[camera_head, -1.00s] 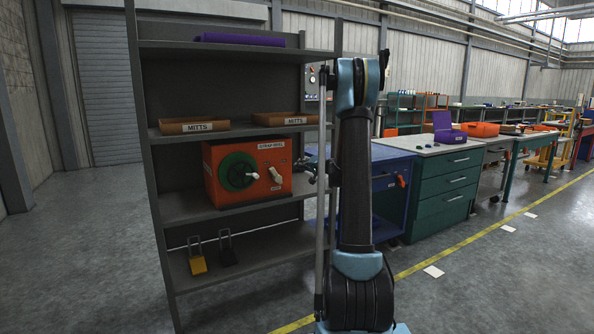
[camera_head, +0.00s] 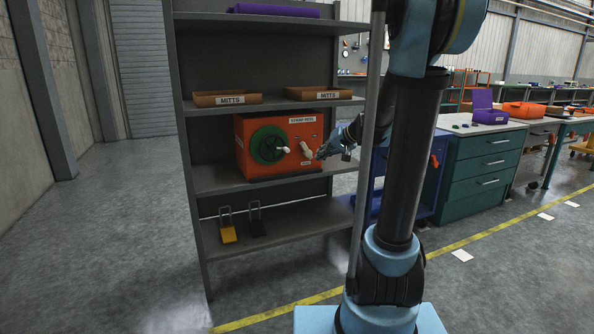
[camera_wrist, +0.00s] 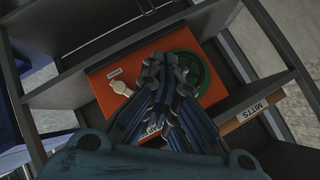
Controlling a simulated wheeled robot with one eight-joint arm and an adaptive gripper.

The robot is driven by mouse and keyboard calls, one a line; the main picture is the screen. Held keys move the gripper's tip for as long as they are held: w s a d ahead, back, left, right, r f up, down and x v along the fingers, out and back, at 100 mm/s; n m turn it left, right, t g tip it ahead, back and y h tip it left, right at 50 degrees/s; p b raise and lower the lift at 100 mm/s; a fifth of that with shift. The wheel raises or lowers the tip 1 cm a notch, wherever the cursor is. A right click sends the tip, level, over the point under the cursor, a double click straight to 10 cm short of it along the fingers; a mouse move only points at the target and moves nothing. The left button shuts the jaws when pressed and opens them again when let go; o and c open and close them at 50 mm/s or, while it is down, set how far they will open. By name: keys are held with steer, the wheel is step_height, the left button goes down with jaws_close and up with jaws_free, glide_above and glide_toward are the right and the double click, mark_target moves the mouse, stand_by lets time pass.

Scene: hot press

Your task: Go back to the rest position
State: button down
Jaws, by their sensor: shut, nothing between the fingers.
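My gripper (camera_head: 336,146) is at the right of an orange box (camera_head: 242,165) on the middle shelf, close to the box's white handle (camera_head: 306,150). Whether it touches the box cannot be told. In the wrist view my gripper's fingers (camera_wrist: 165,64) are shut with nothing between them. They cover part of the orange box (camera_wrist: 108,99), between the white handle (camera_wrist: 119,84) and the green wheel (camera_wrist: 205,75). The green wheel (camera_head: 268,145) also shows on the box front in the head view.
The grey shelf unit (camera_head: 190,150) has an upright post beside my arm. Two bins marked MITTS (camera_head: 226,99) sit above the box. A yellow padlock (camera_head: 228,234) and a dark one (camera_head: 257,228) are below. A green drawer cabinet (camera_head: 485,168) stands right. Floor at left is clear.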

steer(key=s+d+f+g+h, duration=0.1)
steer(key=s+f, duration=0.4)
steer(key=s, duration=0.7)
steer(key=s+d+f+g+h, duration=0.2)
steer(key=s+d+f+h, duration=0.2)
steer(key=s, duration=0.8)
steer(key=s+d+f+n+g+h, duration=0.1)
steer(key=s+d+f, duration=0.3)
steer(key=s, duration=0.8)
step_height(320, 180, down, 2)
steer(key=shift+s+d+g+h, duration=0.2)
steer(key=shift+s+g+h, duration=0.15)
steer(key=shift+g+h, duration=0.3)
steer(key=shift+w+f, duration=0.2)
steer(key=shift+w, duration=0.25)
